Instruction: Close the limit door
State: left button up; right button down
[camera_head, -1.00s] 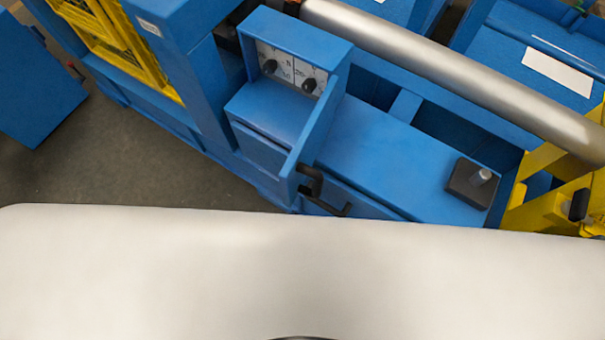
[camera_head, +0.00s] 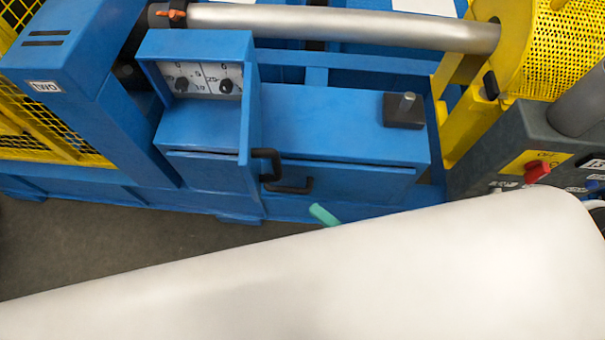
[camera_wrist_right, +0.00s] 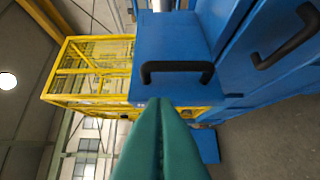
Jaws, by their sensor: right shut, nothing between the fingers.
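The limit door (camera_head: 251,120) is a blue panel hinged on the right side of the box with dials (camera_head: 200,80). It stands open, swung out toward me, seen nearly edge-on in the head view. Its black handle (camera_head: 269,163) is at the front end. In the right wrist view the door (camera_wrist_right: 180,38) and its handle (camera_wrist_right: 177,67) are just ahead of the fingers. My right gripper (camera_wrist_right: 158,104) is shut and empty, its teal fingertips close below the handle. In the head view a teal tip (camera_head: 323,214) shows right of and nearer than the handle. My left gripper is not in view.
A second black handle (camera_head: 290,187) sits on the blue front panel beside the door. A dark block with a pin (camera_head: 404,110) stands on the blue top. A grey control box with a red switch (camera_head: 538,171) is at the right. My pale arm covers the foreground.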

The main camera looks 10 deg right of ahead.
aim_at(253, 176)
jog(key=shift+s+a+p+x, duration=0.25)
jog(key=shift+a+x, duration=0.1)
jog(key=shift+x, duration=1.6)
jog(key=shift+s+a+p+x, duration=0.25)
jog(key=shift+a+x, duration=0.1)
jog(key=shift+x, duration=1.6)
jog(key=shift+s+a+p+x, duration=0.15)
jog(key=shift+s+a+x, duration=0.15)
jog(key=shift+x, duration=1.65)
jog(key=shift+a+f, duration=0.1)
jog(key=shift+a, duration=0.05)
